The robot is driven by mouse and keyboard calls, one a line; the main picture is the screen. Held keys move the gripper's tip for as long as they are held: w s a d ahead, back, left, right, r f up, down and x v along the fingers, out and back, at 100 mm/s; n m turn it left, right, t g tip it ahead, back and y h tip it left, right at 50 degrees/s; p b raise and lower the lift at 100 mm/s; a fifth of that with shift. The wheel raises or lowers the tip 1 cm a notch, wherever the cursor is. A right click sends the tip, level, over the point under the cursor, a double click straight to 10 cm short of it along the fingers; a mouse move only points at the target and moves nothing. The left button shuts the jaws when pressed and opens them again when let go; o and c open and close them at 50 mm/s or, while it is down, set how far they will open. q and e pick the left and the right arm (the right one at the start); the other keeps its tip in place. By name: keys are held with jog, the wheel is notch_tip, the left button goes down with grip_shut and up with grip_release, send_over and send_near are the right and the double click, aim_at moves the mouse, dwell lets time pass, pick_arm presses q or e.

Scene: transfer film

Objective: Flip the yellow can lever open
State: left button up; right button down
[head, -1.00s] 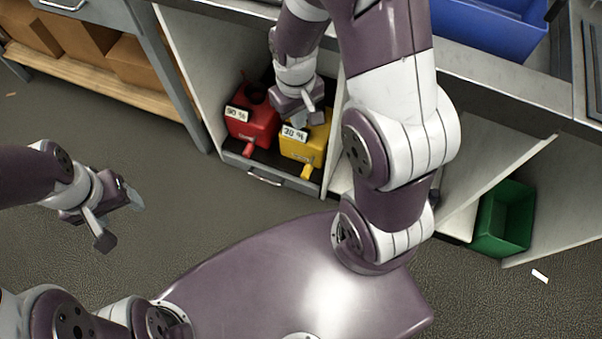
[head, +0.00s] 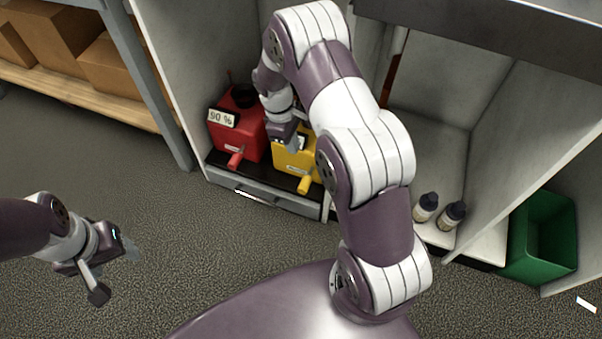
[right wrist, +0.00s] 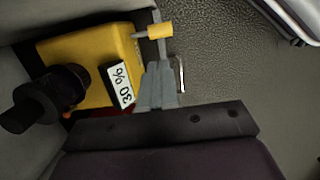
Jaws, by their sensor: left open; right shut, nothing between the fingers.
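The yellow can (head: 290,158) stands on the low shelf drawer beside a red can. Its yellow lever (head: 305,184) sticks out at the front bottom. In the right wrist view the yellow can (right wrist: 90,65) shows its "30 %" label, a black cap and the lever (right wrist: 158,31). My right gripper (head: 296,144) is shut and empty, over the front of the yellow can and partly covering it. In the right wrist view its fingertips (right wrist: 160,68) lie close to the lever; contact cannot be told. My left gripper (head: 115,272) is open and empty over the floor at left.
The red can (head: 240,130) labelled "90 %" stands left of the yellow can. Cabinet walls flank both cans. Two small bottles (head: 440,212) and a green bin (head: 545,238) are at right. Cardboard boxes (head: 60,45) sit on a shelf at left. The floor in front is free.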

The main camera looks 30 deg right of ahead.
aim_at(303, 181)
jog(key=f+b, duration=0.3)
jog(key=f, duration=0.1)
jog(key=s+d+f+b, duration=0.1)
jog(key=f+b, duration=0.2)
jog(key=f, duration=0.2)
jog(key=s+f+b, duration=0.1)
jog(key=f+b, duration=0.2)
jog(key=f, duration=0.1)
jog(key=shift+d+f, duration=0.35)
jog(key=shift+f, duration=0.05)
